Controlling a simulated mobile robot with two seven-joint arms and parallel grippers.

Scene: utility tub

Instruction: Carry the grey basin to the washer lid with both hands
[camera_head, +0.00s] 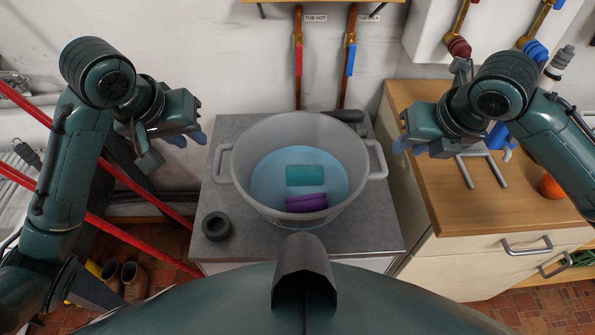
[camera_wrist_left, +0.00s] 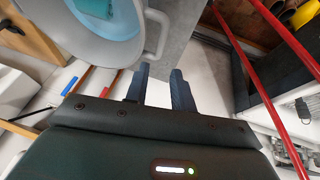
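The grey basin (camera_head: 240,187) stands upright on a grey worktop (camera_head: 237,251), with a loop handle on its left (camera_head: 222,165) and one on its right (camera_head: 376,160). Inside are bluish water, a teal block (camera_head: 304,175) and a purple piece (camera_head: 306,202). My left gripper (camera_head: 186,139) is open and empty, up and left of the left handle, apart from it. The left wrist view shows its two fingers apart (camera_wrist_left: 161,88), with a basin handle (camera_wrist_left: 156,35) beyond them. My right gripper (camera_head: 407,147) appears open and empty, right of the right handle. I cannot tell which surface is the washer lid.
A dark round ring (camera_head: 216,226) lies on the worktop left of the basin. A wooden counter (camera_head: 455,205) on the right holds a metal rack (camera_head: 481,170) and an orange ball (camera_head: 551,186). Pipes (camera_head: 298,60) run down the back wall. Red rails (camera_head: 130,245) cross the left side.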

